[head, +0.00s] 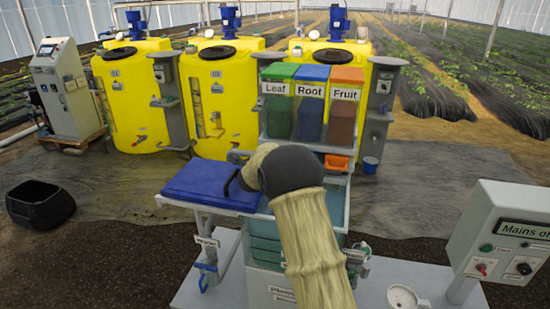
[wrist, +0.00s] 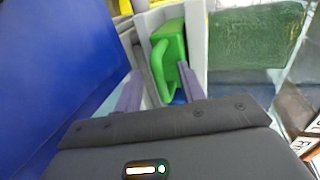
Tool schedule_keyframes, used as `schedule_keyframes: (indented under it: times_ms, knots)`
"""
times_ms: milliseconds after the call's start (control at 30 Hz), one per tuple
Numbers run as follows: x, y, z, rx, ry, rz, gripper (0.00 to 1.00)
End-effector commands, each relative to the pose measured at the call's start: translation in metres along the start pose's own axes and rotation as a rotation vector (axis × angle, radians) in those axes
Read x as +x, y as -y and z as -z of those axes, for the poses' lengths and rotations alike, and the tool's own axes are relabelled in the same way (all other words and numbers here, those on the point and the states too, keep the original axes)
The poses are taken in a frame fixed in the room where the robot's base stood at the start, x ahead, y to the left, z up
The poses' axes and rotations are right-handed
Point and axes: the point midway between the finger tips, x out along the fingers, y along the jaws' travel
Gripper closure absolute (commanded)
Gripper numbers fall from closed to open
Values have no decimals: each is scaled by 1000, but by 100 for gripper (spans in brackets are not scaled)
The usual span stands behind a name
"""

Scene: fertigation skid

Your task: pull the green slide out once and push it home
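The green slide (wrist: 172,52) shows in the wrist view as a bright green block with a looped handle, set in a pale grey frame. My gripper (wrist: 160,70) is open, with one purple-grey finger on each side of the handle's lower part in the picture. I cannot tell whether the handle lies between the fingers in depth or touches them. In the head view my dark wrist and pale sleeve cover the green slide and the fingers. The Leaf hopper (head: 278,105), green and clear-fronted, stands just above and behind my wrist.
The blue Root hopper (head: 311,105) and the orange Fruit hopper (head: 344,105) stand right of Leaf. An orange slide (head: 337,162) sits under Fruit. A blue lid (head: 212,186) lies left of my wrist and fills the wrist view's left side. A control box (head: 505,235) stands at right.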

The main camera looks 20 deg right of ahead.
Motion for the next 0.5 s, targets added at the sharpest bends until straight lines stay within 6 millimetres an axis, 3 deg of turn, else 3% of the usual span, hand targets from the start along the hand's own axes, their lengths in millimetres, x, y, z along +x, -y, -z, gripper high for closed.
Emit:
schedule_keyframes:
  times_ms: [500]
  knots:
    - [-39,-15,-1,0,2,-1,60]
